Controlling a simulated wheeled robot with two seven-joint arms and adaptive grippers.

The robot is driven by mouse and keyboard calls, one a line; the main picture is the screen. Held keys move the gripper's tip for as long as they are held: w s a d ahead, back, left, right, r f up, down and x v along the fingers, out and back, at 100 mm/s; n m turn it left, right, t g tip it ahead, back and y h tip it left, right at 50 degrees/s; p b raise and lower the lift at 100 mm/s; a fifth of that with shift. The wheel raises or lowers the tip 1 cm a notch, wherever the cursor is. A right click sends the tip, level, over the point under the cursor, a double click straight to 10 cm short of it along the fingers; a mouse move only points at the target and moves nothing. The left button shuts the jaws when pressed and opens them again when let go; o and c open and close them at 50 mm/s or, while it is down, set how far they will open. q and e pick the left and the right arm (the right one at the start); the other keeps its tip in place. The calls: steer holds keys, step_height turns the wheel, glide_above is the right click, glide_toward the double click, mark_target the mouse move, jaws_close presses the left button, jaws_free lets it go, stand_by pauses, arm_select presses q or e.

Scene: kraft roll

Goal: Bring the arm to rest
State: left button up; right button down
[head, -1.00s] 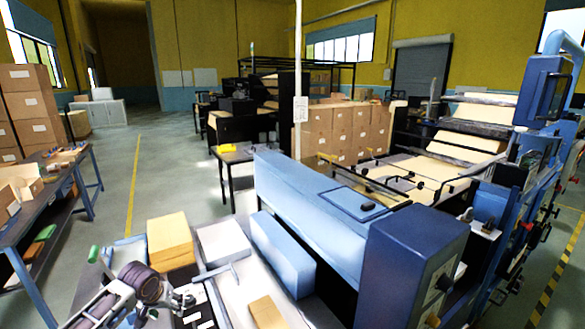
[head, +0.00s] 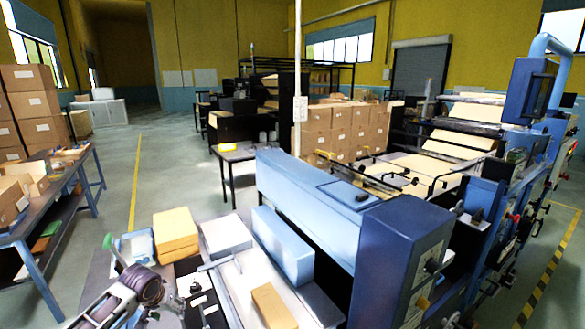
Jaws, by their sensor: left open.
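My left arm (head: 147,281) comes in at the bottom left of the head view, over the near end of the machine's table. My left gripper (head: 198,290) is small and partly cut up by glare and clutter; it is open, and I see nothing held in it. It is near a white sheet area and a tan block (head: 273,306). My right gripper is not in view.
A large blue machine (head: 330,210) fills the centre and right. Yellow-tan stacks (head: 175,233) and a white stack (head: 226,236) stand just beyond my left arm. A workbench (head: 60,195) is at the left. Open floor (head: 165,170) lies between.

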arm_select(q)
steer(key=s+d+f+m, duration=0.1)
steer(key=s+d, duration=0.3)
steer(key=s+d+f+m, duration=0.1)
steer(key=s+d+f, duration=0.1)
steer(key=s+d, duration=0.2)
steer(key=s+d+f+m+h, duration=0.1)
steer(key=s+d+f, duration=0.1)
steer(key=d, duration=0.3)
steer(key=shift+s+d+f, duration=0.1)
steer(key=shift+s+d, duration=0.15)
steer(key=shift+s, duration=0.65)
steer(key=s+d+r, duration=0.1)
steer(key=s+r, duration=0.1)
steer(key=s, duration=0.6)
steer(key=s+d+r, duration=0.1)
steer(key=s+d, duration=0.1)
steer(key=s, duration=0.6)
step_height(320, 180, down, 34)
steer(key=s+r+m+g+b, duration=0.1)
steer(key=s+g, duration=0.1)
steer(key=s+a+f, duration=0.2)
steer(key=s+f, duration=0.9)
steer(key=s+a+f+g+b, duration=0.1)
steer(key=s+a+f, duration=0.1)
steer(key=s+f, duration=0.9)
steer(key=shift+s, duration=0.25)
